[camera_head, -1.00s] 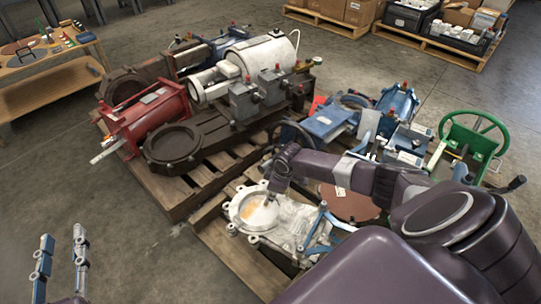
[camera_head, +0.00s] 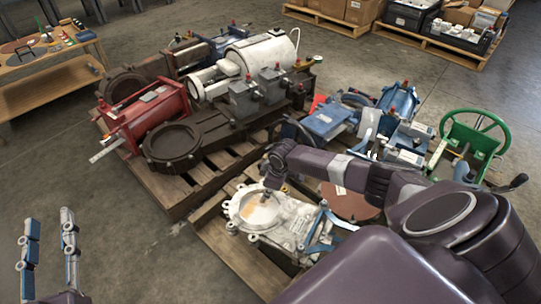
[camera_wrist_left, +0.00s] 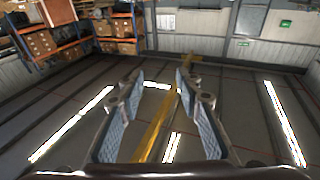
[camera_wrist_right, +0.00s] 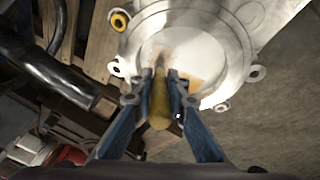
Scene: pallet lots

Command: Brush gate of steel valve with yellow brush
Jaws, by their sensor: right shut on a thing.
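The steel valve (camera_head: 290,222) lies flat on the near pallet, its round gate (camera_head: 256,208) facing up with a rusty orange patch. The gate also shows in the right wrist view (camera_wrist_right: 190,52). My right gripper (camera_head: 272,182) is above the gate; in the right wrist view (camera_wrist_right: 163,82) its fingers are shut on the yellow brush (camera_wrist_right: 159,105). The brush's far end points at the gate's brownish patch; whether it touches is hard to tell. My left gripper (camera_head: 48,225) is open and empty over the floor at lower left; it also shows in the left wrist view (camera_wrist_left: 160,85).
Other valves crowd the pallets: a red one (camera_head: 152,115), a dark round one (camera_head: 173,145), a white one (camera_head: 262,55) and blue ones behind. A green handwheel valve (camera_head: 474,140) stands right.

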